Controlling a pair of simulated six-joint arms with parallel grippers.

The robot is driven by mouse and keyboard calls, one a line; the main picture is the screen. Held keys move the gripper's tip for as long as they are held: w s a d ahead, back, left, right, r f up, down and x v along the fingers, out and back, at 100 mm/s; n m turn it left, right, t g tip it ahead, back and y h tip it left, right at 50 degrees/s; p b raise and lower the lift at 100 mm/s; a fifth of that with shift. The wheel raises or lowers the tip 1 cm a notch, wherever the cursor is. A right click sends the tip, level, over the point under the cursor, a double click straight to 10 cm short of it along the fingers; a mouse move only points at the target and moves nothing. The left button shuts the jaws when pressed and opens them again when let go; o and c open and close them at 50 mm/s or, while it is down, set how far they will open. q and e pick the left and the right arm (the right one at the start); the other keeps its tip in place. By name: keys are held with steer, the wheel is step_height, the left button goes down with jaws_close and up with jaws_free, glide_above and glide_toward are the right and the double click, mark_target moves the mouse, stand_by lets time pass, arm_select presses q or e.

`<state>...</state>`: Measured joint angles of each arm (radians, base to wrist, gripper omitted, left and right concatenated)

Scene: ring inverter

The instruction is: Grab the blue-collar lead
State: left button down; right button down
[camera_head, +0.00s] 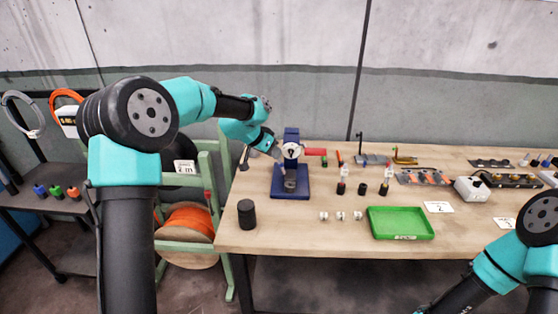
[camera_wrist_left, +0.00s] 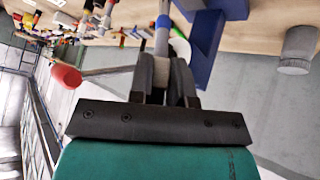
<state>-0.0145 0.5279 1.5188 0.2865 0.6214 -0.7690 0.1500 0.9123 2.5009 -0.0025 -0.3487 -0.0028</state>
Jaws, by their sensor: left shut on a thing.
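My left gripper (camera_head: 276,151) is at the left side of a blue bench press (camera_head: 290,195) with a round dial and red handle. In the left wrist view, the fingers (camera_wrist_left: 165,82) are shut on a slim pale grey piece with a blue band near its far end, which looks like the blue-collar lead (camera_wrist_left: 163,22). The blue press body (camera_wrist_left: 208,40) stands just right of it there, and the red handle (camera_wrist_left: 66,77) is at left. The lead is too small to make out in the head view. My right gripper is out of view; only its arm shows at lower right.
A green tray (camera_head: 400,236) lies at the table's front, with several small silver pieces left of it. A black cylinder (camera_head: 246,214) stands at the front left corner. Small upright holders, a white box (camera_head: 472,189) and terminal strips fill the right side.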

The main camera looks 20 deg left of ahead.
arm_select(q)
steer(key=s+a+r+g+y, duration=0.1)
steer(key=s+a+g+y, duration=0.1)
steer(key=s+a, duration=1.2)
steer(key=shift+r+g+y, duration=0.3)
